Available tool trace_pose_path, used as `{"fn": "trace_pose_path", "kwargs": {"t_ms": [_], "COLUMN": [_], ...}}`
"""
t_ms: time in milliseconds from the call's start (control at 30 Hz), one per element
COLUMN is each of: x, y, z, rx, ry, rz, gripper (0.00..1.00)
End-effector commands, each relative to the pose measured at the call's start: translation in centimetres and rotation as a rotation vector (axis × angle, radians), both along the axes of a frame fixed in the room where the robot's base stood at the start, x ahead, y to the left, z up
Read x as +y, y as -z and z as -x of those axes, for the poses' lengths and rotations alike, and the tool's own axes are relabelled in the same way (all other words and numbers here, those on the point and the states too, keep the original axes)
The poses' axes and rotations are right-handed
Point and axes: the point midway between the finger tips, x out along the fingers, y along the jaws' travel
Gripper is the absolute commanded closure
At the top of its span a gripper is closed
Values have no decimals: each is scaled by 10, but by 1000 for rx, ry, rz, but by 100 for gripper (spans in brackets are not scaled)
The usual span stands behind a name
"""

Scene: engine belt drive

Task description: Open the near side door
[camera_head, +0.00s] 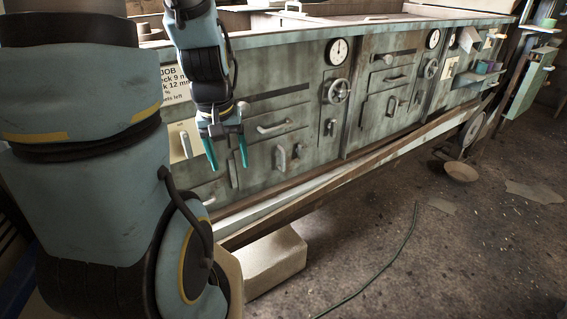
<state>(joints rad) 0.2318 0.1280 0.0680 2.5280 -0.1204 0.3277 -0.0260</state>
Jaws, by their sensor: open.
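A long, worn grey-green engine side (300,105) runs from the left to the far right, with several panels and small doors. I cannot tell for sure which is the near side door. My gripper (227,153) points down in front of this panel, left of the bar handle. Its two teal fingers are spread with nothing between them. They appear apart from the handle. My arm hides the panel's left part.
A round gauge (337,51) and a handwheel (338,91) are right of the panel. A long rail (370,157) runs along the bottom, above a pale block (272,262). A green hose (385,265) lies on the otherwise mostly open floor.

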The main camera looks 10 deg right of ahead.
Motion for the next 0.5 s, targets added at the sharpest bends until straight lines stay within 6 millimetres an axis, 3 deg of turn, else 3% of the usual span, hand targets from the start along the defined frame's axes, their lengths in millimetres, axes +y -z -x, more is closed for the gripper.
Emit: {"fn": "trace_pose_path", "kwargs": {"t_ms": [33,133,200,500], "x": [-14,-37,-49,-78], "y": [30,74,104,215], "z": [-8,-26,-38,-88], "rx": [3,-20,-46,-316], "ry": [-21,-95,-151,-319], "rz": [7,9,-7,-170], "gripper": [37,48,50,50]}}
